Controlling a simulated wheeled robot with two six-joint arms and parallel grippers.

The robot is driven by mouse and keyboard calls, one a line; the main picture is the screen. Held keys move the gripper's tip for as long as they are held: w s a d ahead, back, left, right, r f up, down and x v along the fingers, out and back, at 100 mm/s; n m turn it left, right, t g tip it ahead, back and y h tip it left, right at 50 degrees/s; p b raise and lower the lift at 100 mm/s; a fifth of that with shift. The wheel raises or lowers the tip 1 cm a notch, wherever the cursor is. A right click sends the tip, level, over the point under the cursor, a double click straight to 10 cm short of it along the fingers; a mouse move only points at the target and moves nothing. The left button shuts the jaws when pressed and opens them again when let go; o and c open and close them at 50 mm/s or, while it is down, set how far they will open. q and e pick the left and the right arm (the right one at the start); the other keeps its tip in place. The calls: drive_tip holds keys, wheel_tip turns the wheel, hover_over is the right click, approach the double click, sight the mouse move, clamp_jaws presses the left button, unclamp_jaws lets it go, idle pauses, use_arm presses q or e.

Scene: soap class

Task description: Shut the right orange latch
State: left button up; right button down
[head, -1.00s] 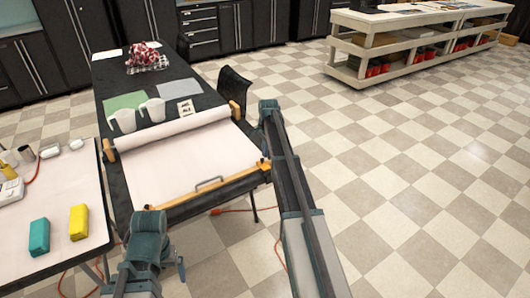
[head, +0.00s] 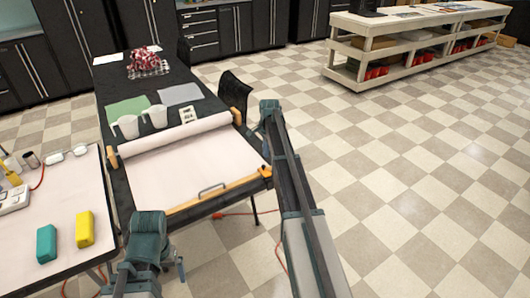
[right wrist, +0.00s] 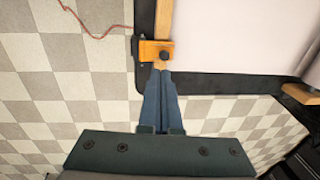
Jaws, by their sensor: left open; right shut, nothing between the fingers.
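The right orange latch (head: 265,171) is at the right end of the wooden bar (head: 229,187) along the near edge of the pale sheet. In the right wrist view it is an orange block (right wrist: 150,49) with a black knob (right wrist: 164,55). My right gripper (right wrist: 162,69) is shut and empty, its fingertips right beside the latch at the knob; I cannot tell if they touch it. In the head view my right arm hides this gripper. My left gripper (head: 180,268) is open and empty, low in the picture, away from the latch.
A metal handle (head: 212,190) stands on the bar. A side table at left holds a yellow block (head: 85,229) and a teal block (head: 46,243). A chair (head: 235,95) stands at the black table's right side.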

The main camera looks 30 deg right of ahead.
drive_tip(key=w+r+p, duration=0.5)
drive_tip(key=r+p, duration=0.3)
drive_tip(key=r, duration=0.1)
drive_tip(key=shift+w+a, duration=0.3)
drive_tip(key=shift+w, duration=0.1)
drive_tip(key=s+a+n, duration=0.4)
drive_tip(key=s+a, duration=0.3)
drive_tip(key=a, duration=0.4)
drive_tip(key=s+a+n, duration=0.4)
drive_tip(key=s+a, duration=0.4)
drive_tip(key=a, duration=0.3)
drive_tip(key=s+a+n, duration=0.4)
drive_tip(key=s, duration=0.4)
drive_tip(key=s+a+n+g, duration=0.1)
drive_tip(key=s+a+n, duration=0.3)
drive_tip(key=s, duration=0.5)
drive_tip(key=s+a+n+h, duration=0.1)
drive_tip(key=s+a+n, duration=0.4)
drive_tip(key=s, duration=0.3)
drive_tip(key=shift+s+a+g, duration=0.25)
drive_tip(key=shift+a+g, duration=0.05)
drive_tip(key=shift+a, duration=0.4)
